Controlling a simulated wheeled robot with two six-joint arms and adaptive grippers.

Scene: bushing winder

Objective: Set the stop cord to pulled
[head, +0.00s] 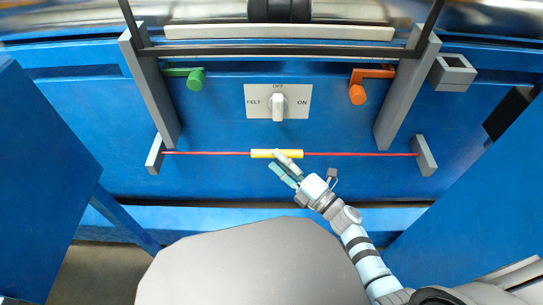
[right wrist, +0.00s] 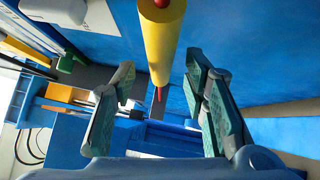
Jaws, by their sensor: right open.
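The stop cord is a thin red cord (head: 205,153) stretched level between two grey brackets, with a yellow sleeve (head: 262,153) at its middle. The cord looks straight in the head view. My right gripper (head: 283,163) is open at the sleeve, one finger overlapping its right part and the other just below it. In the right wrist view the yellow sleeve (right wrist: 163,40) shows between the two spread fingers of the right gripper (right wrist: 160,75), with a gap on both sides. I cannot tell how deep it lies between them. My left gripper is not in view.
Above the cord is a switch plate with a white knob (head: 278,107) pointing to OFF. A green lever (head: 195,79) and an orange lever (head: 357,93) flank it. Grey posts (head: 152,90) stand at both sides, and blue panels (head: 40,170) close in left and right.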

